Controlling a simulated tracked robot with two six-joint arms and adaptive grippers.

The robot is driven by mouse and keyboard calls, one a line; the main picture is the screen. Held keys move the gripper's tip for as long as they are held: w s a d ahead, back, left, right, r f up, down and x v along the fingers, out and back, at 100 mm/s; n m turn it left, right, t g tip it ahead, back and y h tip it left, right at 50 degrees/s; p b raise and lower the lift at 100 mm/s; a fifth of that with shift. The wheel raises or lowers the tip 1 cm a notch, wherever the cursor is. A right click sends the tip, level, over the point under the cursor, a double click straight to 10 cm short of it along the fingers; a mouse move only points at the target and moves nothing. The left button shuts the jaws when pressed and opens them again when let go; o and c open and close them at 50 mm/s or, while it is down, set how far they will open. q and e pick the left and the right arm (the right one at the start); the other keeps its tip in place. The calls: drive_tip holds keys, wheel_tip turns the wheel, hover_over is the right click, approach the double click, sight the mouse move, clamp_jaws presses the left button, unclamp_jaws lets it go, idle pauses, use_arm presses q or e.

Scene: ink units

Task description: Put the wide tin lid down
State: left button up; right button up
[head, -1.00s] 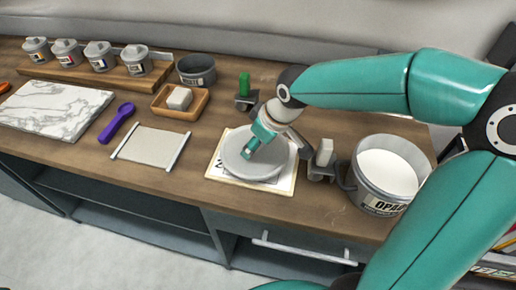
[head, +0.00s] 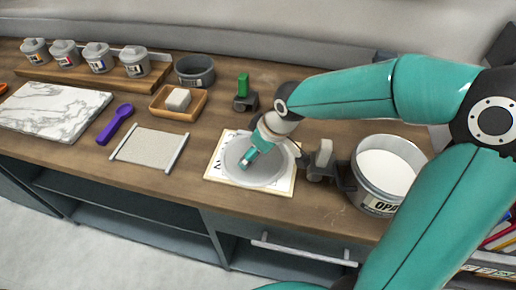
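The wide tin lid (head: 271,174) is a round, flat grey disc in the middle of the head view. It lies flat over a pale square sheet or board (head: 215,172) with dark printing and looks to be resting on it or just above it. My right gripper (head: 248,159) is over the lid's middle, pointing down, its teal fingers close together. It looks shut on the lid there; the fingers hide the grip point. My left gripper is not in view.
An open grey tin (head: 373,196) with white contents stands right of the sheet. Small dark stands hold a pale block (head: 324,152) and a green block (head: 243,84). A screen with two rails (head: 150,146), a purple spoon (head: 115,123) and a wooden dish (head: 161,105) lie left.

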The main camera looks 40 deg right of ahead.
drive_tip(key=shift+r, duration=0.1)
drive_tip(key=v, duration=1.2)
